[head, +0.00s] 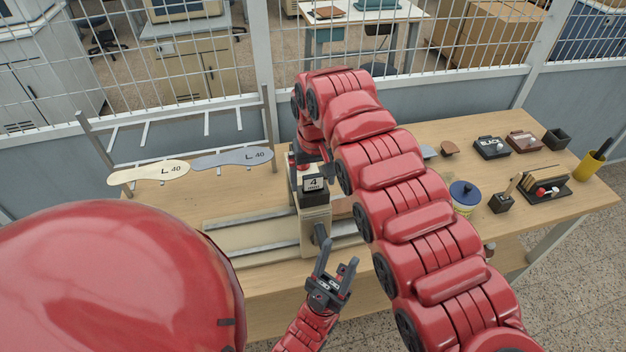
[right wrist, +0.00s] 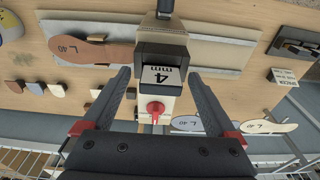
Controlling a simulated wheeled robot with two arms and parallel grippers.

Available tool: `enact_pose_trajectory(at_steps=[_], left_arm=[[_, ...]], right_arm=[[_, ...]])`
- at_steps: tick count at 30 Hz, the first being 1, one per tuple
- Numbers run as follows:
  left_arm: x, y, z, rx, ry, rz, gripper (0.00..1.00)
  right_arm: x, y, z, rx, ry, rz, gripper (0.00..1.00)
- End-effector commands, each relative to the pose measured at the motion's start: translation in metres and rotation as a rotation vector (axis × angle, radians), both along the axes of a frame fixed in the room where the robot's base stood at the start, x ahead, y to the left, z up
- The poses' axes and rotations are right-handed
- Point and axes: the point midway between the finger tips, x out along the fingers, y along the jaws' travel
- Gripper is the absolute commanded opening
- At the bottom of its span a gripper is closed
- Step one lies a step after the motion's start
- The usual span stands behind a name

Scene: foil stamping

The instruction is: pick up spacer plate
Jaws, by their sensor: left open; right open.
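A dark block with a white "4 mm" label (right wrist: 162,76) sits on the beige press head (head: 314,222); its "4" label also shows in the head view (head: 314,184). In the right wrist view a card that seems to read "spacer" (right wrist: 284,76) stands beside a dark, flat holder (right wrist: 297,47); which piece there is the spacer plate is unclear. My right gripper (right wrist: 158,76) is open, its fingers on either side of the labelled block with gaps. In the head view my right arm partly hides it. My left gripper (head: 338,254) is open and empty in front of the press.
Cream (head: 150,172) and grey (head: 232,158) insoles marked L 40 are at the left. A brown insole (right wrist: 95,50) lies near the press. A blue-lidded jar (head: 464,195), a yellow cup (head: 588,167) and small trays stand at the right. A mesh fence (head: 200,60) closes the back.

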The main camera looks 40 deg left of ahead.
Motion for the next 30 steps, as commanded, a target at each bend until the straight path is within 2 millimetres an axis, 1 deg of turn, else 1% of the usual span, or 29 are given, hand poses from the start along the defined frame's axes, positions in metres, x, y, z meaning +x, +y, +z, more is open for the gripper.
enact_pose_trajectory(at_steps=[1, 2, 3, 14, 15, 17, 25, 30], left_arm=[[0.0, 0.0, -0.0006, 0.0, 0.0, 0.0, 0.5], [0.0, 0.0, -0.0006, 0.0, 0.0, 0.0, 0.5], [0.0, -0.0001, -0.0007, 0.0, 0.0, 0.0, 0.5], [0.0, 0.0, -0.0007, 0.0, 0.0, 0.0, 0.5], [0.0, 0.0, -0.0007, 0.0, 0.0, 0.0, 0.5], [-0.0001, -0.0001, -0.0007, 0.0, 0.0, 0.0, 0.5], [0.0, 0.0, -0.0013, 0.0, 0.0, 0.0, 0.5], [0.0, 0.0, -0.0061, 0.0, 0.0, 0.0, 0.5]], right_arm=[[-0.0001, 0.0002, -0.0003, 0.0, 0.0, 0.0, 0.93], [-0.0001, 0.0, -0.0003, 0.0, 0.0, 0.0, 0.89], [-0.0002, 0.0001, -0.0003, 0.0, 0.0, 0.0, 0.82], [-0.0003, -0.0002, 0.0, -0.001, 0.001, 0.0, 0.17], [-0.0003, -0.0002, -0.0001, -0.001, 0.001, 0.0, 0.1], [-0.0003, -0.0002, 0.0, -0.001, 0.001, 0.0, 0.0], [-0.0004, 0.0, 0.0008, -0.001, 0.001, 0.0, 0.0], [-0.0013, 0.001, 0.009, -0.001, 0.0, 0.002, 0.0]])
